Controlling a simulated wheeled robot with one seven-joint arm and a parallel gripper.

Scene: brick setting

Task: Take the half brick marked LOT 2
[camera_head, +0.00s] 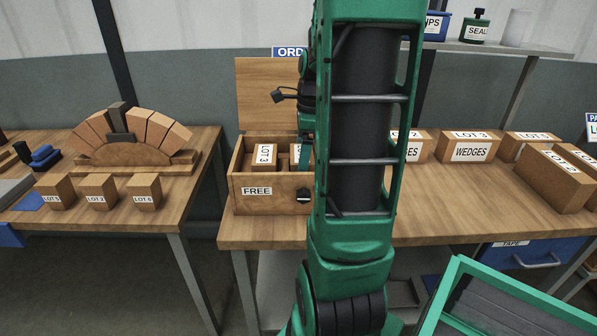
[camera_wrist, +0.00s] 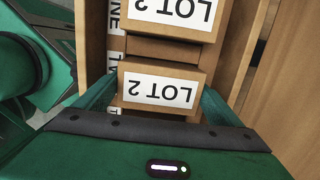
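In the wrist view, a brown block with a white LOT 2 label (camera_wrist: 160,91) lies between the two fingers of my gripper (camera_wrist: 158,100). The fingers stand at its left and right sides, very close to it; I cannot tell whether both touch it. A second, larger-looking block also marked LOT 2 (camera_wrist: 168,14) lies just beyond it. Both are inside a wooden box, whose wall (camera_wrist: 238,50) shows at the right.
Blocks marked WEDGES (camera_head: 469,146) and other lots stand on the bench to the right. The left table (camera_head: 120,220) holds a brick arch (camera_head: 130,150) and several small lot-marked blocks. A green-rimmed bin (camera_head: 440,295) is at the lower right. Bare bench lies right of my arm.

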